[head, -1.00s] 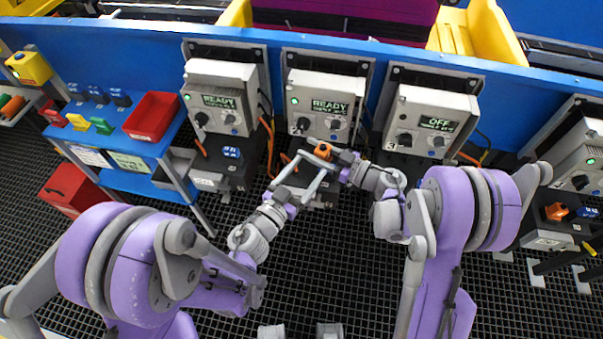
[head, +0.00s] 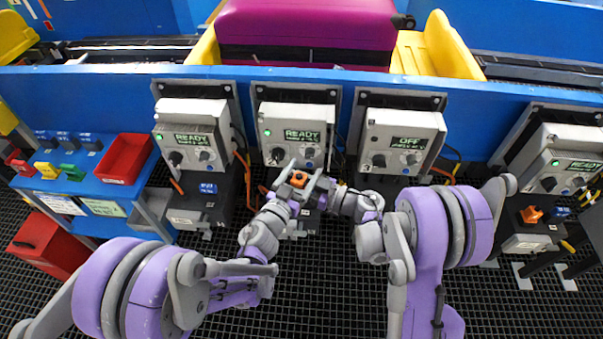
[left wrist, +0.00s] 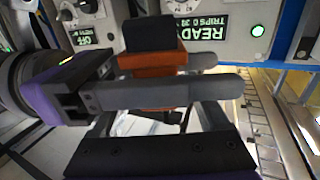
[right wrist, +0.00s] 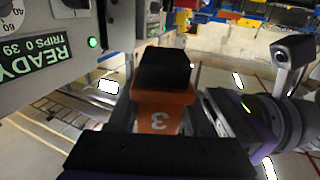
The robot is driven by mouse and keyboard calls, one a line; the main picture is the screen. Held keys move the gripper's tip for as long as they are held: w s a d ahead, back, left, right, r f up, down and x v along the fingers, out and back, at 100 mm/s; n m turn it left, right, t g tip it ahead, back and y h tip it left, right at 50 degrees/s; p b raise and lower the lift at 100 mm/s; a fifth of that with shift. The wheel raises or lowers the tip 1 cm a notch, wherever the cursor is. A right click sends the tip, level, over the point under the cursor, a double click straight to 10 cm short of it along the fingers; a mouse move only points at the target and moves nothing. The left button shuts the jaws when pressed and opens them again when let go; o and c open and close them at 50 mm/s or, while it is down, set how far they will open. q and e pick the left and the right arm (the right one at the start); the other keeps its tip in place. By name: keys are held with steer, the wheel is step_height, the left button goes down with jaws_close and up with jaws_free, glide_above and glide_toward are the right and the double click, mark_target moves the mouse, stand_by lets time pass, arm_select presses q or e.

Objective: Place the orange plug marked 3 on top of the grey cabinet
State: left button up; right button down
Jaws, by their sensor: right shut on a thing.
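The orange plug (head: 298,180) is in the air in front of the middle control box. Its mark 3 shows upside down in the right wrist view (right wrist: 158,122), and a black block covers its upper part. My right gripper (head: 307,184) is shut on the plug; its long grey fingers cross the left wrist view. My left gripper (head: 298,177) reaches in from the left, its fingers apart on either side of the plug; whether they touch it is hidden. I cannot pick out a grey cabinet with certainty.
Grey control boxes stand along the blue conveyor wall: left (head: 192,133), middle (head: 295,128) reading READY, right (head: 403,135) reading OFF. A blue table (head: 105,186) with a red bin (head: 124,158) is at left, a red box (head: 45,245) below it. Another orange plug (head: 531,214) sits at right.

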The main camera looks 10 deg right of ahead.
arm_select(q)
jaws_close()
arm_select(e)
steer(key=shift+c, duration=1.2)
jaws_free()
